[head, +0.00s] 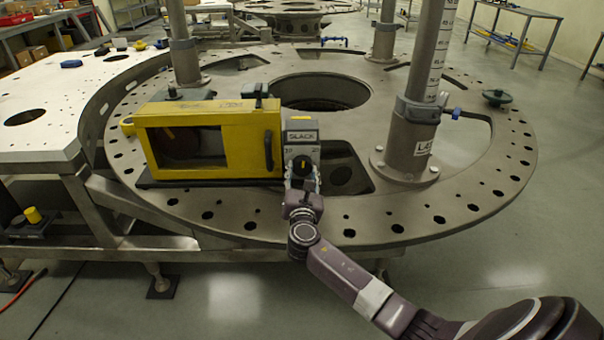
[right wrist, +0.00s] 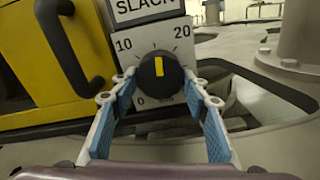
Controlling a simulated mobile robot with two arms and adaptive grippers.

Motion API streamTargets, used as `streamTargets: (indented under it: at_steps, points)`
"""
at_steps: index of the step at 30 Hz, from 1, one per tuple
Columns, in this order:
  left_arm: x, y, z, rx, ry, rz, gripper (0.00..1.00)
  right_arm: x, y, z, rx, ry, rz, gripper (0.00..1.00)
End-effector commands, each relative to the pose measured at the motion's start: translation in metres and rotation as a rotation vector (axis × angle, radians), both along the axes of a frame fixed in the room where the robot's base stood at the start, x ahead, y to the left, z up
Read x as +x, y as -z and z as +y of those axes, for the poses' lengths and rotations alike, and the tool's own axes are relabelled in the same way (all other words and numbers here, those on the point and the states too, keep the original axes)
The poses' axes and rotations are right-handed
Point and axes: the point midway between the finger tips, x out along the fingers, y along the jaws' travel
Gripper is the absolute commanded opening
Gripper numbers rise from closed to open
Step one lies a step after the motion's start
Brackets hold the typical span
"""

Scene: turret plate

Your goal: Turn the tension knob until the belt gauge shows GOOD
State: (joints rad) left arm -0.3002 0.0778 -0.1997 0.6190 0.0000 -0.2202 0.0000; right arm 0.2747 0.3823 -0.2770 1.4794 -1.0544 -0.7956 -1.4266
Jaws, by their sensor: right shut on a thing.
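The tension knob (head: 303,165) is a black dial with a yellow pointer mark, on a grey panel at the right end of a yellow box. In the right wrist view, the knob (right wrist: 160,72) has its mark pointing straight up, between the printed 10 and 20. The belt gauge (head: 301,136) above it reads SLACK; this label (right wrist: 146,8) is cut by the top edge of the right wrist view. My right gripper (head: 302,181) is shut on the knob, with a blue-padded finger on each side in the right wrist view (right wrist: 160,84). My left gripper is not in view.
The yellow box (head: 232,116) with a dark window and a black handle (head: 268,150) stands just left of the knob. All sit on a large round metal plate (head: 440,215) with holes. A thick upright post (head: 412,140) rises to the right.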

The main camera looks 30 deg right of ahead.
Motion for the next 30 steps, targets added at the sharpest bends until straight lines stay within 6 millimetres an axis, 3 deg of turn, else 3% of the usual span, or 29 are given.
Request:
streamTargets:
  at_steps: [18,30]
  points:
    - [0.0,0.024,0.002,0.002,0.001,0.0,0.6,0.001,0.001,0.002,0.419,0.001,-0.256,0.18]
    - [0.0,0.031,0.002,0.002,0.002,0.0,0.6,0.001,0.0,0.002,0.566,0.003,-0.344,0.18]
